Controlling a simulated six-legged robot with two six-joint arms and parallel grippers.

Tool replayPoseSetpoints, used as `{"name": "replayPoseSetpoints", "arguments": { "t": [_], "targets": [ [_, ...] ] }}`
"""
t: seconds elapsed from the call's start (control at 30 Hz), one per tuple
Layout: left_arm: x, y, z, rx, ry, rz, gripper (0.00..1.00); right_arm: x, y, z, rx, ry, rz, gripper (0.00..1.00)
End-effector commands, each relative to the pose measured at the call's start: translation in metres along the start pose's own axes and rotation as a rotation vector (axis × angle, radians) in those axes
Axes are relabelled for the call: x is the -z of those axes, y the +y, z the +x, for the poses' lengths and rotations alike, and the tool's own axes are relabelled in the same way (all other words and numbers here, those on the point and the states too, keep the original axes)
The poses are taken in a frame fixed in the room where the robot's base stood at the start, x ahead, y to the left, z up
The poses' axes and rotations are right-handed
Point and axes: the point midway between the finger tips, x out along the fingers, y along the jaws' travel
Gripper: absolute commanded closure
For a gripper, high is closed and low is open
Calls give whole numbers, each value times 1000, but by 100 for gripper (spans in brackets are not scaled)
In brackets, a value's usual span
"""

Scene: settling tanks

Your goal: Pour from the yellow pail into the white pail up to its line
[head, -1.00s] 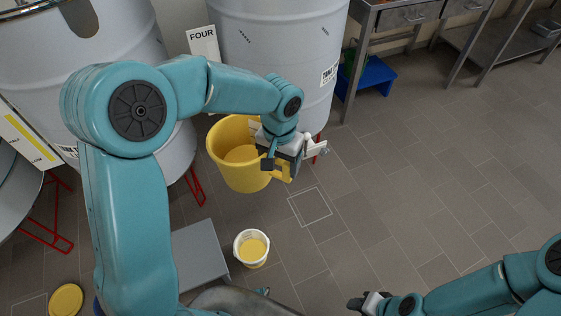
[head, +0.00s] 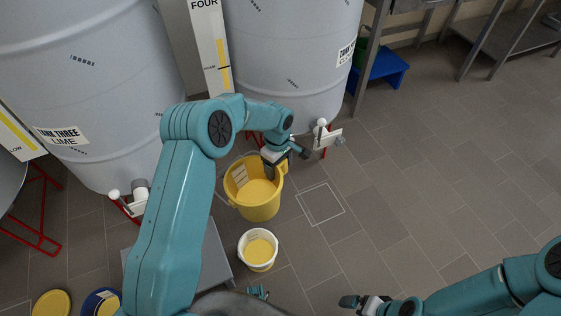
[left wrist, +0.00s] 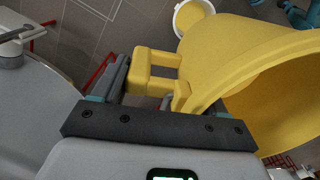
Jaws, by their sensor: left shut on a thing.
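The yellow pail (head: 262,209) holds yellow contents and has a pale marked strip inside its wall. It looks about upright in the head view. My left gripper (head: 271,156) is shut on its handle, which also shows between the fingers in the left wrist view (left wrist: 155,72). I cannot tell how far the pail is off the floor. The white pail (head: 258,265) stands on the floor just in front of it, with yellow contents inside; its line is too small to read. The white pail also shows in the left wrist view (left wrist: 178,24). My right gripper (head: 362,302) is at the bottom, away from both pails.
Large grey tanks (head: 290,60) with white valves (head: 327,132) stand behind. A grey block (head: 216,262) is left of the white pail. A yellow round thing (head: 50,304) and a blue-rimmed pail (head: 103,301) sit lower left. The floor right of the pails is clear.

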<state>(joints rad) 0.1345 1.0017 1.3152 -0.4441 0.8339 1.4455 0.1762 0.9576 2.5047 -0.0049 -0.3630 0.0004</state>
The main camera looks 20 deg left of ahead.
Motion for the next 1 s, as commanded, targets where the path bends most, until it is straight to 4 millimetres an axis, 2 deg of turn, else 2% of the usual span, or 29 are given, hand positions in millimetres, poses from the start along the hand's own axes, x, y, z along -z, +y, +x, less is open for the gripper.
{"name": "replayPoseSetpoints", "arguments": {
  "t": [0.03,0.1,0.4,0.6,0.7,0.8,1.0],
  "targets": [
    [7,2,34,1,-1,-86,100,0,7,19,0,0,0,0],
    [16,3,66,1,-2,-212,100,1,11,31,0,0,0,0],
    [50,0,200,0,-6,-742,100,2,30,82,0,0,0,0],
    [65,-9,271,-1,-7,-1039,100,2,39,108,0,0,0,0],
    [69,-13,294,-2,-7,-1141,100,2,42,116,0,0,0,0],
    [72,-16,308,-3,-8,-1206,100,2,43,120,0,0,0,0],
    [73,-17,314,-4,-8,-1248,100,2,44,121,0,0,0,0]
  ]
}}
